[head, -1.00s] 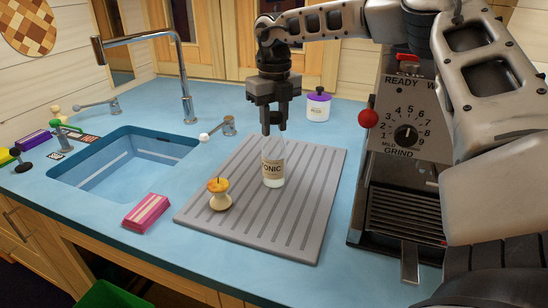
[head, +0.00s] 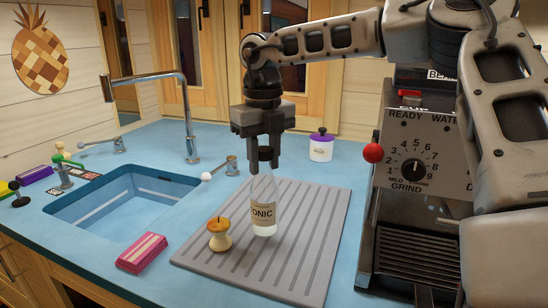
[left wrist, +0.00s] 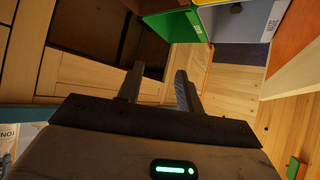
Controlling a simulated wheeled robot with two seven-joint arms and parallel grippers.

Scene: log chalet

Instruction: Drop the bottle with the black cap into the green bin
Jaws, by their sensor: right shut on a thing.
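The clear bottle (head: 264,205) with a cream label reading "ONIC" stands upright over the grey ribbed mat (head: 300,245). My right gripper (head: 264,155) points down from above and is shut on the bottle's top at the dark cap, which the fingers partly hide. I cannot tell whether the bottle's base touches the mat. The green bin (left wrist: 174,26) shows at the top of the left wrist view, below the counter, and is out of the head view. My left gripper (left wrist: 158,88) has its fingers apart with nothing between them, near the wooden cabinet fronts.
An apple core (head: 219,236) stands on the mat left of the bottle. A pink striped box (head: 142,252) lies by the sink (head: 125,205). The coffee machine (head: 415,190) blocks the right side. A white jar (head: 321,147) stands behind. A grey bin (left wrist: 240,22) adjoins the green one.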

